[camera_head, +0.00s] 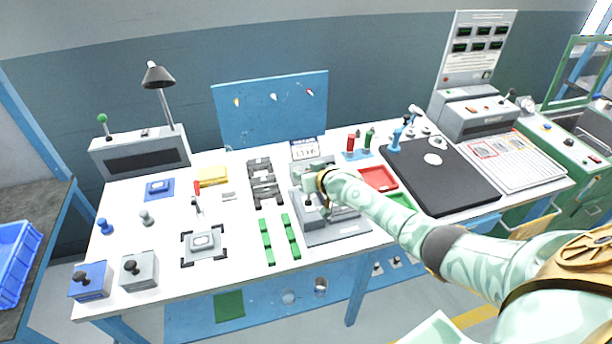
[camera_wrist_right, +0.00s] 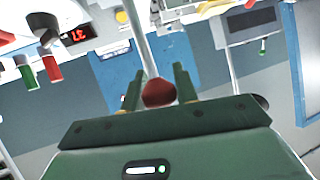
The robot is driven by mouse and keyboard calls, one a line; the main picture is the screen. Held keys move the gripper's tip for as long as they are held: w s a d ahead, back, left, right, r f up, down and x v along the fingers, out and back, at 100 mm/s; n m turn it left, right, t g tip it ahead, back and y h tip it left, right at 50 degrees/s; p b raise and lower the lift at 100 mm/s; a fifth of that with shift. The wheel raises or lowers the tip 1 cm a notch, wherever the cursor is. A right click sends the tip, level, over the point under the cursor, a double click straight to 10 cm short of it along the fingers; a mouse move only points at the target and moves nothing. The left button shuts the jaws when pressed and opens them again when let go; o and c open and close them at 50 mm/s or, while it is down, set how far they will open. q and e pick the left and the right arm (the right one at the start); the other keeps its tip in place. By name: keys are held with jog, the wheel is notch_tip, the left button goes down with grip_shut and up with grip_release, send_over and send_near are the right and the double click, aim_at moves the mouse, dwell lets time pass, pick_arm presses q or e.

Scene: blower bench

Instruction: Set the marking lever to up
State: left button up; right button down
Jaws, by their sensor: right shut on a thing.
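The marking lever shows in the right wrist view as a pale metal rod (camera_wrist_right: 140,38) with a dark red ball knob (camera_wrist_right: 160,93). The knob sits between the two green fingers of my right gripper (camera_wrist_right: 158,100), which is shut on it. In the head view my right gripper (camera_head: 319,190) is over the grey marking device (camera_head: 335,229) in the middle of the bench. There the gripper and wrist cover the knob, so the lever's angle cannot be told. My left gripper is not in view.
To the right are a red tray (camera_head: 377,178), a red bottle (camera_head: 351,143) and a black mat (camera_head: 450,190).

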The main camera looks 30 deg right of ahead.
jog(key=shift+s+f, duration=0.1)
jog(key=shift+f, duration=0.25)
jog(key=c, duration=1.1)
grip_release()
jog(key=shift+w+d, duration=0.1)
jog(key=shift+w, duration=0.1)
jog(key=p+v, duration=0.7)
jog(key=v, duration=0.9)
jog(key=shift+s+d, duration=0.1)
jog(key=shift+s, duration=0.05)
jog(key=shift+r, duration=0.1)
